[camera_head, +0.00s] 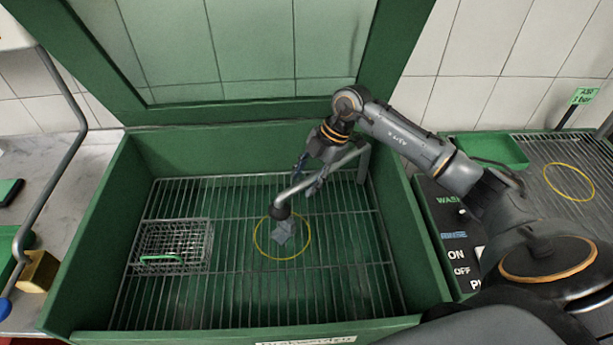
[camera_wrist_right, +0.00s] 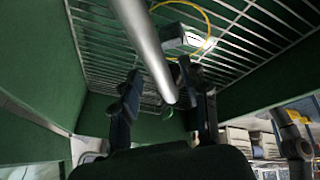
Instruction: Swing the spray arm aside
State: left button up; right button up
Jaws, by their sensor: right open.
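The spray arm (camera_head: 318,180) is a grey metal tube that runs from a post at the right rear of the green washer to a dark nozzle over the yellow ring. My right gripper (camera_head: 316,172) is open at the tube, with its fingers pointing down. In the right wrist view the tube (camera_wrist_right: 145,45) passes between the two open fingers of the gripper (camera_wrist_right: 162,100); whether they touch it I cannot tell. A grey metal part (camera_head: 284,232) lies on the rack inside the yellow ring (camera_head: 257,247), below the nozzle. My left gripper is not in view.
The green washer tub (camera_head: 80,235) has high walls and a raised glazed lid (camera_head: 110,85). A wire basket (camera_head: 172,246) sits at the rack's left. A control panel (camera_head: 455,235) and a second rack with a green tray (camera_head: 490,150) are at right. The rack's front is clear.

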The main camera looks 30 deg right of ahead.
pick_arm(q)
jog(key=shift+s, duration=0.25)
pick_arm(e)
jog(key=shift+c, duration=0.5)
grip_shut()
jog(key=shift+s, duration=0.1)
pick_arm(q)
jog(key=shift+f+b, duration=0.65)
pick_arm(e)
jog(key=s+d+n+g, duration=0.4)
jog(key=s+d+n, duration=0.5)
jog(key=s, duration=0.5)
jog(key=shift+s+d+n+h, duration=0.3)
jog(key=shift+d, duration=0.25)
